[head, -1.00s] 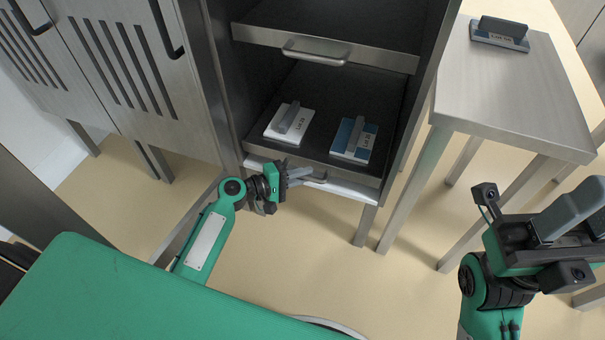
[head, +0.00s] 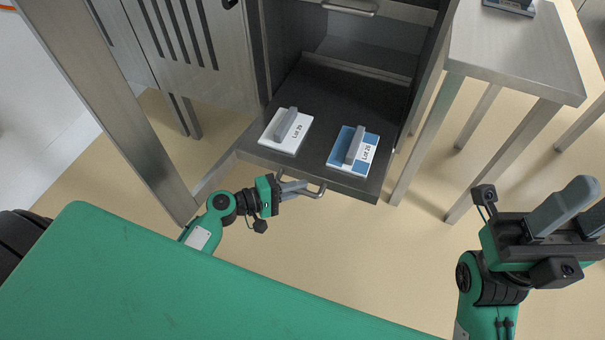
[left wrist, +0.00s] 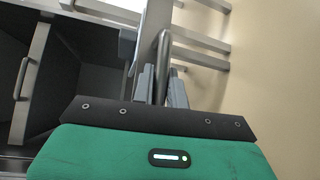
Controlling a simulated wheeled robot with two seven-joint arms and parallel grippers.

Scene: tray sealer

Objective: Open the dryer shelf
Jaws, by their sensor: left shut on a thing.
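The dryer shelf (head: 318,180) is a dark flat shelf that stands pulled out of the metal cabinet. On it lie a white block labelled Lot 29 (head: 296,138) and a blue and white block labelled Lot 26 (head: 342,160), each with a grey grip on top. My left gripper (head: 300,188) is shut on the shelf's bar handle (head: 320,191) at the front edge. In the left wrist view the handle (left wrist: 162,62) passes between the fingers (left wrist: 162,88). My right gripper (head: 568,222) is at the right, away from the shelf, and its fingers look apart.
An upper shelf with its own handle (head: 348,8) stays inside the cabinet. A metal table (head: 515,60) stands to the right with another labelled block (head: 512,5) on it. A slatted door (head: 185,45) is at the left. The floor before the shelf is open.

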